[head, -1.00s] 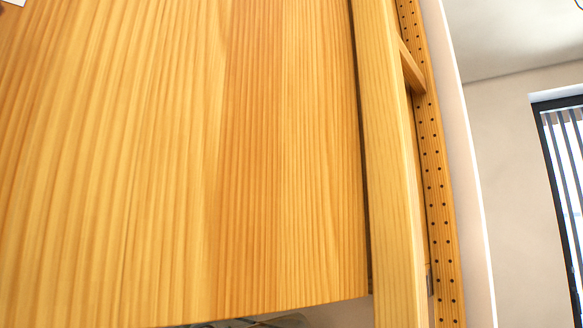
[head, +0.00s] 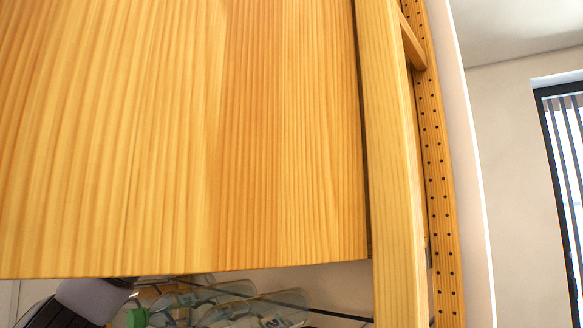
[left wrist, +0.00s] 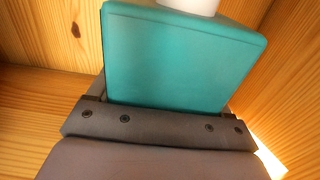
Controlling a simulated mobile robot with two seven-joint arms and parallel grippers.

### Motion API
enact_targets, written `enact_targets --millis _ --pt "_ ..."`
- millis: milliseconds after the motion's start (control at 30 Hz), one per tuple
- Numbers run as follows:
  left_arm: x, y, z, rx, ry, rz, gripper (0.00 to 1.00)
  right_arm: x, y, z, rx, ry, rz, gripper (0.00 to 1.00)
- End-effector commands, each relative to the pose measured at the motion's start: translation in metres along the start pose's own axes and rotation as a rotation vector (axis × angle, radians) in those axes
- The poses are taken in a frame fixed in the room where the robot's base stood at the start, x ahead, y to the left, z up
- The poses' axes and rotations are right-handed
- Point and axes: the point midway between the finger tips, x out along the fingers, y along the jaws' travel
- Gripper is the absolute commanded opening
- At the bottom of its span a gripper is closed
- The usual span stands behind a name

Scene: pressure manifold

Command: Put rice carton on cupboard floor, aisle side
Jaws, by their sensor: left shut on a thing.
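The rice carton is a teal box (left wrist: 180,60) with a white round part on its top edge, seen in the left wrist view. My left gripper (left wrist: 165,108) is shut on it, with the carton standing out beyond the jaws. Pale wooden surfaces of the cupboard (left wrist: 45,35) lie around the carton on both sides. I cannot tell whether the carton touches any of them. In the head view a wide wooden panel (head: 190,130) fills most of the picture and hides the carton. My right gripper is in neither view.
Clear bottles (head: 225,292), one item with a green cap (head: 137,317), show below the panel's lower edge. A wooden post (head: 392,160) and a perforated upright (head: 436,170) stand right of the panel. A barred window (head: 570,190) is at the far right.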

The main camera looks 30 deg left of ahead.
Motion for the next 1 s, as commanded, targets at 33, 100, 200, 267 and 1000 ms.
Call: enact_targets --millis 33,100,200,267,1000 --pt "-0.002 0.0 0.004 0.0 -0.011 -0.002 0.0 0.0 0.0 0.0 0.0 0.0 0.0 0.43" --pt "-0.002 0.0 0.004 0.0 -0.011 -0.002 0.0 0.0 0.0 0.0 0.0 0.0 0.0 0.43" --pt "-0.002 0.0 0.001 0.0 -0.01 -0.002 0.0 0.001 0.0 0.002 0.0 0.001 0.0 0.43" --pt "0.0 0.0 -0.004 0.0 0.0 0.0 0.82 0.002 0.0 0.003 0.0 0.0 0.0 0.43" --pt "-0.071 0.0 -0.002 0.003 -0.005 0.001 1.0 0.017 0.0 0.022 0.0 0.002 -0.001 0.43"
